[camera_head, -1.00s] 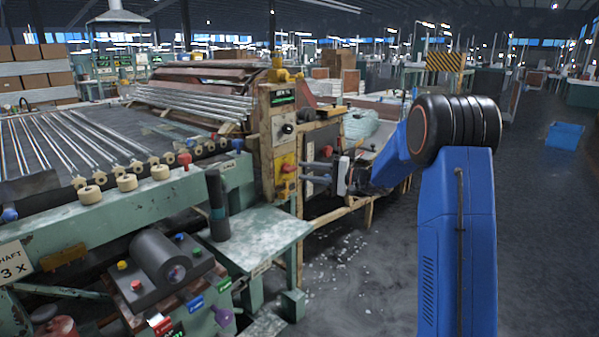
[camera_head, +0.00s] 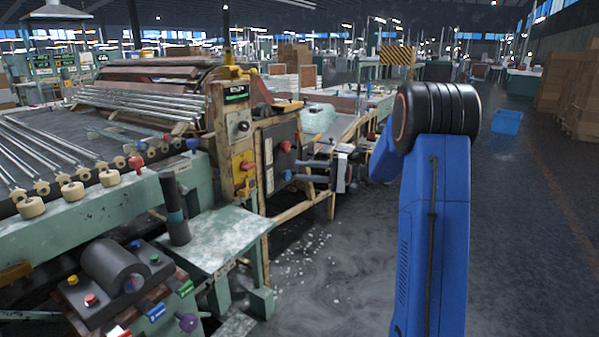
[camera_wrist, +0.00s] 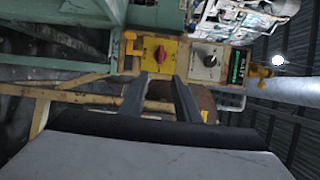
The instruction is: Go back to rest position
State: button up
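My gripper (camera_head: 302,171) is in the middle of the head view, to the right of the yellow control panel (camera_head: 243,165) on a wooden post. Its two fingers point left toward the post. In the wrist view my gripper (camera_wrist: 160,88) shows both fingers apart, with nothing held between them. Beyond the fingertips are the red knob (camera_wrist: 160,53) on the yellow panel and a dark knob (camera_wrist: 211,60) on a pale plate. The fingertips look clear of the panel. My blue arm is bent on the right side of the head view.
A green side table (camera_head: 215,238) stands in front of the post. White fragments lie on the floor beside it. A blue bin (camera_head: 507,122) and stacked cartons (camera_head: 565,90) stand at the right. Floor at the right is open.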

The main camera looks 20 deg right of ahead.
dwell(0.3)
jog(key=s+a+n+g+h, duration=0.2)
jog(key=s+a+g+h, duration=0.15)
jog(key=s+a, duration=0.65)
jog(key=s+a+n+g+h, duration=0.2)
jog(key=s+a+g, duration=0.3)
jog(key=s, duration=0.9)
jog(key=s+d+f+n+t+h, duration=0.1)
jog(key=s+d+f+h, duration=0.1)
jog(key=s, duration=0.6)
jog(key=s+d+f+t+h, duration=0.1)
jog(key=s+h, duration=0.3)
jog(key=s, duration=0.4)
jog(key=s+d+f+n+t+h, duration=0.1)
jog(key=s+d+f+h, duration=0.1)
jog(key=s, duration=0.6)
jog(key=shift+s+d+f+n+t+h, duration=0.3)
jog(key=shift+d+f+t+h, duration=0.1)
jog(key=shift+f+h, duration=0.4)
jog(key=shift+a+r, duration=0.1)
